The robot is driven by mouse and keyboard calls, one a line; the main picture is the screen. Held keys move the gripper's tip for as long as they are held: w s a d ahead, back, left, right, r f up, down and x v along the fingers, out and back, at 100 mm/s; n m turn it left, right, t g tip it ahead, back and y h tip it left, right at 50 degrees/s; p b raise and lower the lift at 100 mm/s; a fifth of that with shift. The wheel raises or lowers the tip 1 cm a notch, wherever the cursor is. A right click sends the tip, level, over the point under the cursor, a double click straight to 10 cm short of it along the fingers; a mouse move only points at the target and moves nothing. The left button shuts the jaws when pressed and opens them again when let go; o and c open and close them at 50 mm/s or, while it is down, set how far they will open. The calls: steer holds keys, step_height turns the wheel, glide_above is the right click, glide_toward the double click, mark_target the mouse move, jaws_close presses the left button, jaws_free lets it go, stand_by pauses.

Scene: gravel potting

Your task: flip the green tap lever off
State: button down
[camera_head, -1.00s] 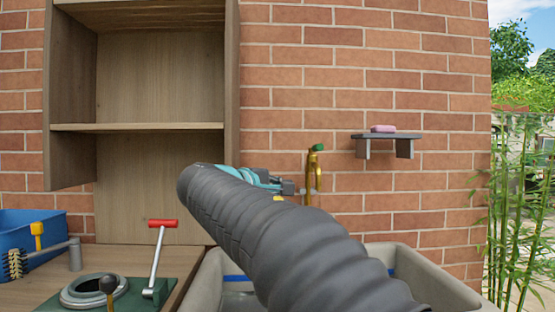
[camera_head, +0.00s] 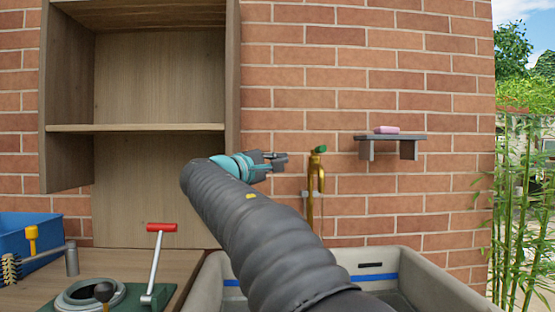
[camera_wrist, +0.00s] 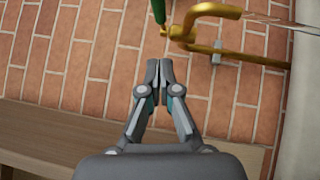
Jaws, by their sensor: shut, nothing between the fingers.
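The brass tap (camera_head: 313,185) stands against the brick wall above the sink, with its green lever (camera_head: 320,149) on top. In the wrist view the brass tap (camera_wrist: 213,12) lies at the top, and part of the green lever (camera_wrist: 158,10) shows at the top edge, cut off by the frame. My gripper (camera_head: 281,159) is left of the tap, near lever height, pointing right. In the wrist view my gripper (camera_wrist: 159,64) is shut and empty, with its fingertips apart from the lever and the tap.
A grey sink (camera_head: 405,262) with a blue stripe lies below. A shelf (camera_head: 390,137) with a pink soap (camera_head: 386,130) is right of the tap. A wooden cabinet (camera_head: 140,128) stands left. A red-handled lever (camera_head: 161,227) and a blue crate (camera_head: 25,240) are on the counter.

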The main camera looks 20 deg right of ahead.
mark_target(317, 151)
steer(key=shift+w+d+r+p, duration=0.25)
steer(key=shift+w+d, duration=0.1)
steer(key=shift+d, duration=1.2)
steer(key=shift+w+d+r+p, duration=0.2)
steer(key=shift+w+d+r, duration=0.15)
steer(key=shift+d, duration=1.15)
steer(key=shift+w+d+r+p, duration=0.2)
steer(key=shift+w+d, duration=0.15)
steer(key=shift+d, duration=1.2)
steer(key=shift+s, duration=0.1)
